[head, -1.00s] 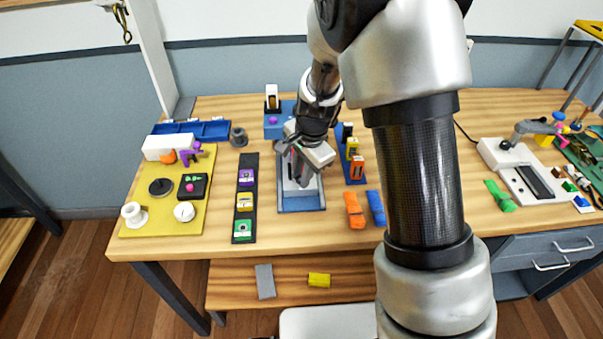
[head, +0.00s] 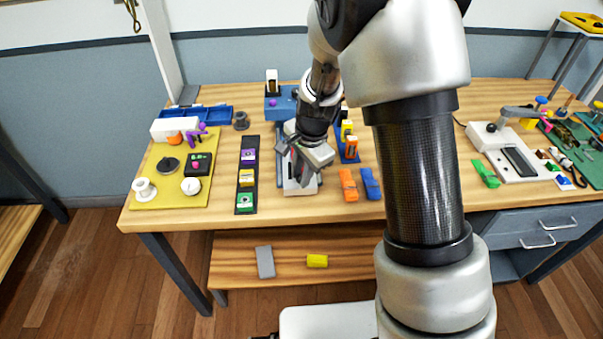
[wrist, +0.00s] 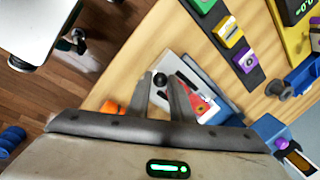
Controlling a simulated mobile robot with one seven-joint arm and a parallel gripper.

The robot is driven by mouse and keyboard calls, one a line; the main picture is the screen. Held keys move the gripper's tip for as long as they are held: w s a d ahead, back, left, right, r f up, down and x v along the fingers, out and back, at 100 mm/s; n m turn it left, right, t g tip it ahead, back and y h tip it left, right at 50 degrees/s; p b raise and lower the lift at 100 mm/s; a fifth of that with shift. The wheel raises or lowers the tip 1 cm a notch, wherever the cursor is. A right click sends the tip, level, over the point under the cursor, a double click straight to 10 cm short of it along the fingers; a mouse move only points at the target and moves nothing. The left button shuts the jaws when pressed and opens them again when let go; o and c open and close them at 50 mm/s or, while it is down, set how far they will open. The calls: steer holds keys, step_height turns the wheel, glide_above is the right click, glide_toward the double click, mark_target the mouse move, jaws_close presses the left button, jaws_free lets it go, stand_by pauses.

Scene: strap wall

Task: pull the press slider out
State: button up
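The press (head: 281,161) has a blue base on the table's middle. Its pale grey slider (head: 303,189) lies over the base's front part, close to the table's front edge. My gripper (head: 303,177) is low over the slider, and my wrist hides much of the press. In the wrist view the pale slider (wrist: 168,65) lies under my gripper (wrist: 161,82). The two fingers stand a little apart, with a small dark knob between their tips. They appear closed on this knob; the exact contact is hard to see. A red patch shows beside the right finger.
A black strip with coloured blocks (head: 246,178) stands left of the press, and a yellow board (head: 172,190) farther left. Orange (head: 348,185) and blue (head: 370,184) pieces lie close on the right. A white press-like device (head: 508,160) stands far right.

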steer(key=shift+o, duration=0.5)
steer(key=shift+s, duration=0.2)
steer(key=shift+r, duration=0.2)
step_height(320, 180, up, 17)
steer(key=s+d+p, duration=0.1)
steer(key=s+d, duration=0.1)
steer(key=shift+s+f+p, duration=0.2)
steer(key=shift+s+p, duration=0.15)
steer(key=shift+s, duration=0.05)
steer(key=s+d+r+n+t+p, duration=0.1)
steer(key=s+d+r+n, duration=0.1)
steer(key=s, duration=0.4)
steer(key=s+d+r+n+t+p, duration=0.1)
steer(key=s+d+r+n, duration=0.2)
steer(key=s+r+n, duration=0.2)
steer(key=s+d+r+n+t+h+p, duration=0.1)
steer(key=s+d+r+n+p, duration=0.1)
steer(key=s+r, duration=0.5)
steer(key=shift+s+d+n+t, duration=0.45)
steer(key=shift+s+n, duration=0.65)
steer(key=shift+s, duration=0.15)
